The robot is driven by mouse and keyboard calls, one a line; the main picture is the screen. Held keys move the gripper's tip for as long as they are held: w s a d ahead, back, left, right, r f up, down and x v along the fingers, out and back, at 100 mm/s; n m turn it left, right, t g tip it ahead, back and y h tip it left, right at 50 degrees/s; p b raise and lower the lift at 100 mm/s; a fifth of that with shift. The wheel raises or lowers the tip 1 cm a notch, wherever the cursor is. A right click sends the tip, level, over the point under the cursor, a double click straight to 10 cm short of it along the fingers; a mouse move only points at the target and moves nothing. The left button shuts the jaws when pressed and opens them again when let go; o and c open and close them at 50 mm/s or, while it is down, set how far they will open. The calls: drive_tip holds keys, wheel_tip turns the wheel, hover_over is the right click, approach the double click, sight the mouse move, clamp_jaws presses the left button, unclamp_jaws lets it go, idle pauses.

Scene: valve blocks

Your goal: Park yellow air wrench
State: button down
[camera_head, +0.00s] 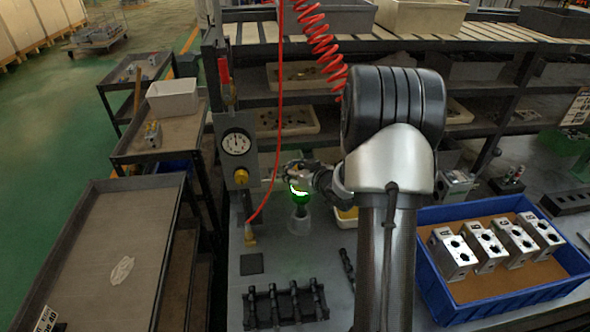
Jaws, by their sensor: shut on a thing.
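My gripper (298,182) is shut, just left of my wrist, over the left part of the bench. A small bright green and dark thing (301,198) is directly under it, and the gripper appears shut on this thing. Below that is a pale, round cup-like holder (299,223); I cannot tell if the green thing sits in it. A small yellow piece (250,238) stands on the bench at the lower end of a thin red hose (279,120). It is apart from my gripper, and I cannot tell if it is the yellow air wrench. My gripper's fingertips are small and partly hidden.
A gauge panel (237,142) with a yellow knob (241,177) stands left of my gripper. A black rack (285,307) lies at the front, near a dark square pad (251,264). A blue crate (470,311) holding several metal blocks is at right. A coiled red hose (318,42) hangs above.

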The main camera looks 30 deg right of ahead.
wheel_tip(320, 180, down, 7)
drive_tip(key=b, duration=0.5)
drive_tip(key=shift+r+b, duration=0.15)
drive_tip(key=shift+b, duration=0.2)
idle(2.7)
drive_tip(key=shift+w, duration=0.1)
drive_tip(key=c, duration=0.8)
unclamp_jaws()
drive_tip(key=v, duration=1.2)
